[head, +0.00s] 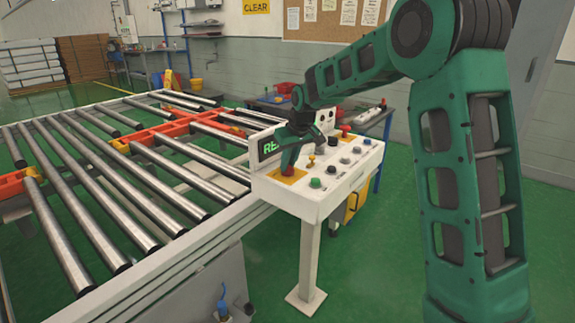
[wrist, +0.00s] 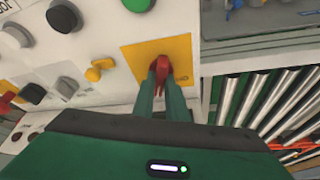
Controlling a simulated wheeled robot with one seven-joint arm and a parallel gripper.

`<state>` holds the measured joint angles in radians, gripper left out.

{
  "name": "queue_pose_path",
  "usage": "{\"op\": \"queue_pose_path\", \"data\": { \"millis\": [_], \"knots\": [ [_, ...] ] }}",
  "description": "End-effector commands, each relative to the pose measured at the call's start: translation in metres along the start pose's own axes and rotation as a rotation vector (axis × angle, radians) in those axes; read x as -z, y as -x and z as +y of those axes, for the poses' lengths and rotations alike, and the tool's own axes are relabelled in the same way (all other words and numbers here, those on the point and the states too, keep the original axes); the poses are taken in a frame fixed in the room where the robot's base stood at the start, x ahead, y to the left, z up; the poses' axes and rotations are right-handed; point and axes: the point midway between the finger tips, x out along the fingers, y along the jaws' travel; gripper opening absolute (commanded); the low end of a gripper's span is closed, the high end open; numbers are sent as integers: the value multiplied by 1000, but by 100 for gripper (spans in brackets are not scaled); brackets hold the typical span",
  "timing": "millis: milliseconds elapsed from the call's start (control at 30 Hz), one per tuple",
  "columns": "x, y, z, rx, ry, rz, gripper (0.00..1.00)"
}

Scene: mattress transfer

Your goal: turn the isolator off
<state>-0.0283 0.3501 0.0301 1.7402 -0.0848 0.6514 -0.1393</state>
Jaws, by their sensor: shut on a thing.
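The isolator is a red rotary handle (wrist: 161,72) on a yellow square plate (wrist: 130,60) in the wrist view. In the head view the yellow plate (head: 291,178) is at the near left end of the white control panel (head: 322,196), and my gripper partly covers the handle. My gripper (wrist: 165,85) is shut on the red handle, with one green finger on each side of it. It reaches the handle from above in the head view (head: 288,165). The handle's exact angle is hard to tell.
The panel also carries a green button (head: 316,183), a yellow switch (head: 311,161), several dark and coloured buttons and a red mushroom button (head: 345,129). A lit green display (head: 270,147) stands behind the gripper. The roller conveyor (head: 130,190) lies left of the panel.

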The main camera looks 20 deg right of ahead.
Motion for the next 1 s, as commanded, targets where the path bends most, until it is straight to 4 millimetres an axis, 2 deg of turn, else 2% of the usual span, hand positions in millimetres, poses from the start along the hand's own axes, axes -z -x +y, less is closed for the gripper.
{"op": "queue_pose_path", "data": {
  "millis": [1000],
  "knots": [
    [4, -2, 12, 351, 858, -1, 0]
  ]
}}
